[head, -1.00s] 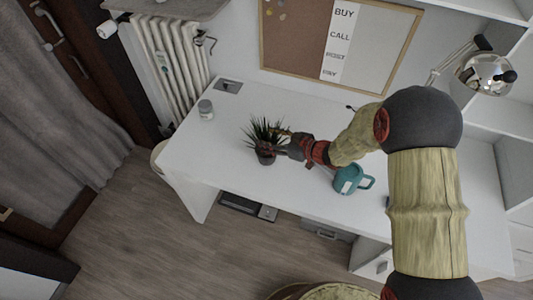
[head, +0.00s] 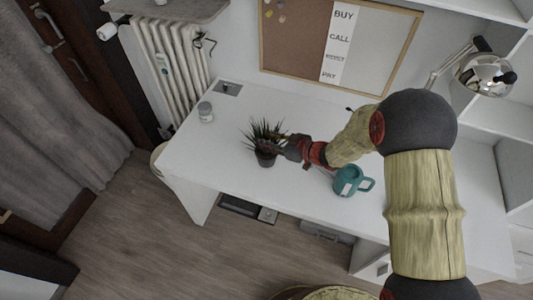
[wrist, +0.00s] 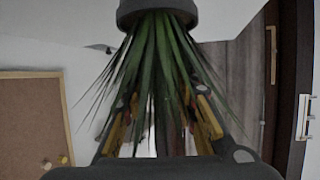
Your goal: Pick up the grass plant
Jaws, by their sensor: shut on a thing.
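The grass plant (head: 264,132) has spiky green leaves in a dark round pot. In the head view it is at the left part of the white desk (head: 225,165). In the wrist view its pot (wrist: 157,12) is at the top, with the leaves (wrist: 155,65) spreading down between the fingers. My gripper (head: 279,144) reaches in from the right and is shut on the plant among its leaves. Its yellow-padded fingers (wrist: 165,118) lie on both sides of the leaves. I cannot tell whether the pot is clear of the desk.
A teal mug (head: 351,181) stands on the desk to the right, below my arm. A chrome lamp (head: 483,74) is at the right. A corkboard (head: 335,45) hangs behind.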

